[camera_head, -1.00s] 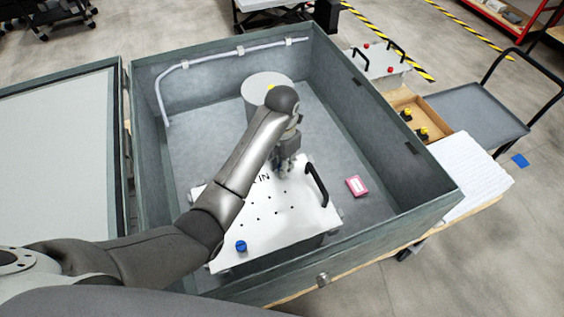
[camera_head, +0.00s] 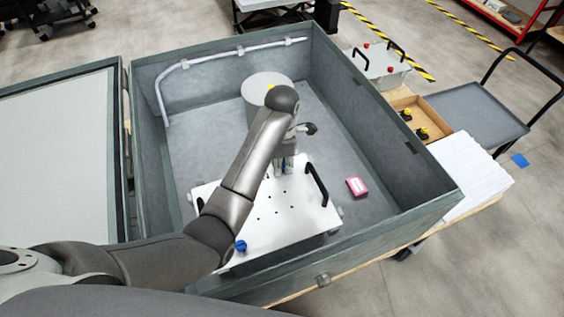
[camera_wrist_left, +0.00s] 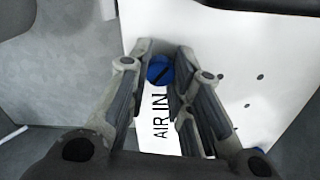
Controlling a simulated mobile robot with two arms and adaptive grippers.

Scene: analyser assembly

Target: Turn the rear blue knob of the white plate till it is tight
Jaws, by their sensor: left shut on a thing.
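The white plate (camera_head: 290,222) lies in the grey box, with black handles and small dark holes. Its rear blue knob is mostly hidden by my left gripper (camera_head: 284,166) in the head view. In the left wrist view the rear blue knob (camera_wrist_left: 159,69) sits between the fingertips of my left gripper (camera_wrist_left: 160,66), next to the "AIR IN" lettering on the plate (camera_wrist_left: 222,52). The fingers are shut on the knob from both sides. The front blue knob (camera_head: 241,246) stands at the plate's near edge, beside my left forearm. My right gripper is not in view.
The grey box walls (camera_head: 390,160) surround the plate. A light grey cylinder (camera_head: 262,84) stands behind my wrist. A pink box (camera_head: 357,187) lies on the floor of the box to the right. A wooden tray (camera_head: 436,122) with black and yellow parts stands outside.

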